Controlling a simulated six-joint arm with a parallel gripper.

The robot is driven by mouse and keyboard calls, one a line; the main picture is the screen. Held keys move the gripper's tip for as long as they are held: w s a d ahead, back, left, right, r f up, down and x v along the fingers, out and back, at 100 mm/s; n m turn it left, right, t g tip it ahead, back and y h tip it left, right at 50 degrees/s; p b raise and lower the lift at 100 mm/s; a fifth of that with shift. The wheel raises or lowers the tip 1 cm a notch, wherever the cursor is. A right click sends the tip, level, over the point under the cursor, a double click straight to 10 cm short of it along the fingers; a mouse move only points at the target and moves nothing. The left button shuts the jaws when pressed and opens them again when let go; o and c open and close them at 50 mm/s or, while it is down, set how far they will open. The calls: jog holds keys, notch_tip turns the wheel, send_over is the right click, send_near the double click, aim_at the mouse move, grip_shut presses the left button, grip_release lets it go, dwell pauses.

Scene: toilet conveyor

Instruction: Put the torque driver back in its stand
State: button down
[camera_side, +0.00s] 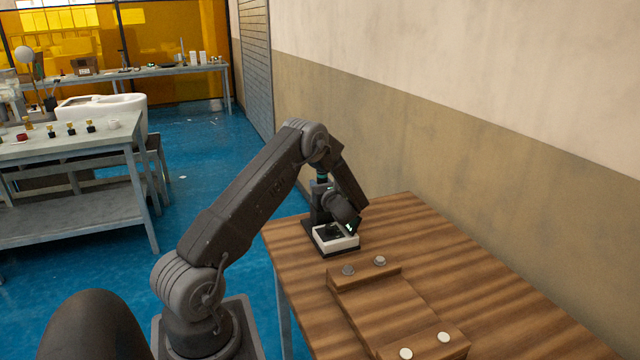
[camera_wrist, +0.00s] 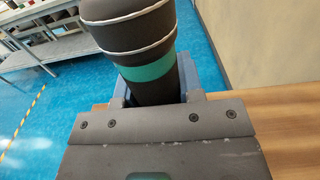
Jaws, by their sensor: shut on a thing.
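The torque driver (camera_wrist: 148,68) is dark with a teal band and a wider, ringed upper part. In the wrist view it stands between the two fingers of my gripper (camera_wrist: 155,98), which is shut on it. In the side view the driver (camera_side: 322,176) is small and looks roughly upright, partly behind my gripper (camera_side: 326,198). A dark stand (camera_side: 309,229) is below and behind my gripper at the table's far left end. The driver's lower end is hidden, so I cannot tell whether it touches the stand.
A white-rimmed tray (camera_side: 346,245) sits right by the stand. A wooden fixture (camera_side: 385,305) with several round metal pieces lies nearer on the wooden table (camera_side: 450,265). The table's right side is clear, with a wall beyond. A grey workbench (camera_side: 70,150) stands away at left.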

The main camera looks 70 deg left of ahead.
dwell(0.3)
jog(key=c, duration=0.7)
grip_release()
jog(key=shift+f, duration=0.15)
jog(key=shift+d, duration=0.1)
jog(key=d, duration=1.3)
jog(key=shift+d, duration=0.35)
